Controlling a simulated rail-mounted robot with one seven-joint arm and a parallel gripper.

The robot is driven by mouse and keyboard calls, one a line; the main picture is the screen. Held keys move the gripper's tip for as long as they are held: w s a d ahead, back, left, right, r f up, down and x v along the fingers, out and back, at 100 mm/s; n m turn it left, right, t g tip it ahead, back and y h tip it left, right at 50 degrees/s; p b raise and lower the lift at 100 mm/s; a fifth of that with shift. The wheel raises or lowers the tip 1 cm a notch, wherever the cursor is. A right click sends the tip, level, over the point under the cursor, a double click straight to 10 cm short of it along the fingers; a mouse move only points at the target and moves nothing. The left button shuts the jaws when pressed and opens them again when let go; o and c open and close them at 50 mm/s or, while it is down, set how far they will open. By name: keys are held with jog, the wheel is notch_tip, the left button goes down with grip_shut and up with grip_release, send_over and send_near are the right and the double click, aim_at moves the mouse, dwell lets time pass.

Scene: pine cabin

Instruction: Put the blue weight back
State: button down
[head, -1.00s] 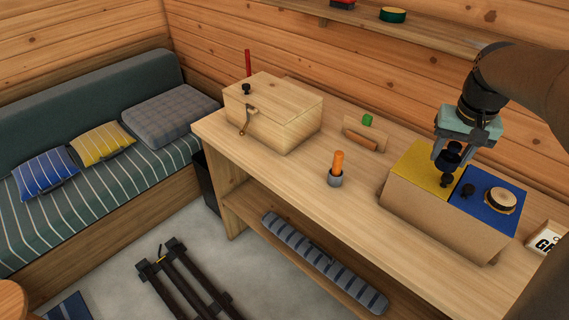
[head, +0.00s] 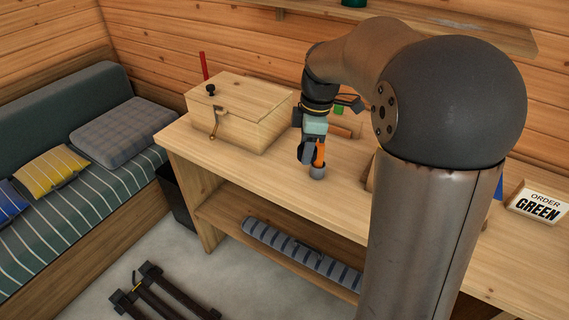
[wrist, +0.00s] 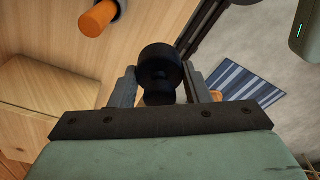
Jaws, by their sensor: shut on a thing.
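My gripper (head: 309,152) hangs over the left part of the workbench (head: 285,175). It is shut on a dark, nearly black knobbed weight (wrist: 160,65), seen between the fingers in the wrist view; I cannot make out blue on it. An orange peg (head: 320,155) stands upright in a grey cup (head: 317,172), just right of the fingers in the head view. The peg also shows at the upper left of the wrist view (wrist: 98,18), apart from the held piece. My arm hides nearly all of the box with yellow and blue top panels; a blue edge (head: 497,190) shows.
A wooden box with a crank (head: 235,112) stands on the bench left of my gripper. A green piece (head: 339,110) lies behind it. A sign reading ORDER GREEN (head: 538,206) is at the right. The bench's front edge is close by, with a striped roll (head: 300,257) on the shelf below.

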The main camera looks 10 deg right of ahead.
jog(key=w+a+f+p, duration=0.2)
jog(key=w+f, duration=0.2)
jog(key=w, duration=0.4)
jog(key=p, duration=0.1)
send_over(283, 162)
jog(key=f, duration=0.5)
jog(key=shift+s+d+f, duration=0.1)
jog(key=shift+s+d, duration=0.15)
jog(key=shift+w+f, duration=0.15)
jog(key=shift+f, duration=0.8)
jog(key=shift+w+f, duration=0.15)
jog(key=shift+f, duration=0.8)
jog(key=shift+f, duration=0.1)
jog(key=shift+f, duration=0.15)
jog(key=c, duration=0.8)
grip_release()
jog(key=shift+o, duration=0.2)
